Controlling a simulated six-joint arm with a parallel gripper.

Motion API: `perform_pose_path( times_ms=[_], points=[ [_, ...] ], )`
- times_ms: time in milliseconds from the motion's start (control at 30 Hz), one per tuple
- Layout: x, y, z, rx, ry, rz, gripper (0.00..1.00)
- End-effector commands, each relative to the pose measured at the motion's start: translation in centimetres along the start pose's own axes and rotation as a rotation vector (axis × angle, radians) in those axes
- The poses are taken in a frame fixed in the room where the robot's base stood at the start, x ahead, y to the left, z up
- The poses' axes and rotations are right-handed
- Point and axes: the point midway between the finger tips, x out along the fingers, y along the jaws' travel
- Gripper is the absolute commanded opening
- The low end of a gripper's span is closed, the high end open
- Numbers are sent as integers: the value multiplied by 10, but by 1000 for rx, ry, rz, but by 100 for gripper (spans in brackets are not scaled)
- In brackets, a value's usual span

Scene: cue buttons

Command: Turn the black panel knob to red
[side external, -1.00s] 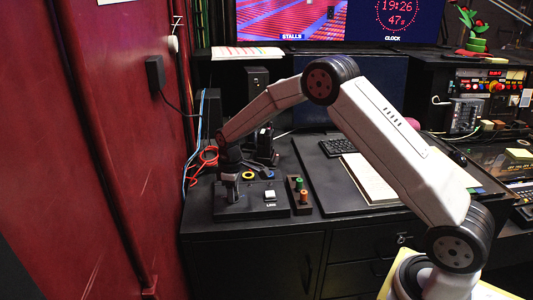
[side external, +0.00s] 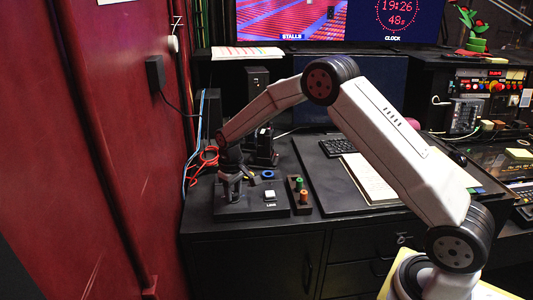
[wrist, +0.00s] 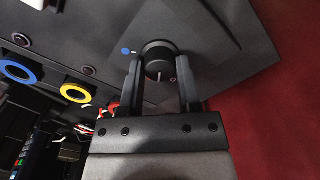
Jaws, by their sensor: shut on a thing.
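The black knob (wrist: 157,58) sits on a dark panel (wrist: 215,30). Its white pointer line points down toward my wrist in the wrist view. A blue dot (wrist: 126,50) lies left of the knob and a small pale mark lies just right of it. I cannot make out a red mark beside the knob. My gripper (wrist: 159,66) is shut on the knob, one finger on each side. In the side external view my gripper (side external: 231,190) reaches down to the left part of the panel box (side external: 250,208) and hides the knob.
A blue ring (wrist: 19,69) and a yellow ring (wrist: 76,92) are on the panel to the left. A white button (side external: 270,194) is at the box's right. A small block with green and orange pegs (side external: 301,204) stands beside it. The red wall (side external: 110,150) is close by.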

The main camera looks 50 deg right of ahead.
Motion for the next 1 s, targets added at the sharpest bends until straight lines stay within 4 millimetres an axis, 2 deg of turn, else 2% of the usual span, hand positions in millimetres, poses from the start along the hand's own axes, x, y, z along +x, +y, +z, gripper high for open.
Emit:
perform_pose_path(
  times_ms=[400,867,900,967,1000],
  points=[
    [0,0,0,223,-1,0,0],
    [0,0,0,246,-1,0,0],
    [0,0,0,246,-1,0,46],
    [0,0,0,245,-1,0,65],
    [0,0,0,245,-1,0,78]
  ],
)
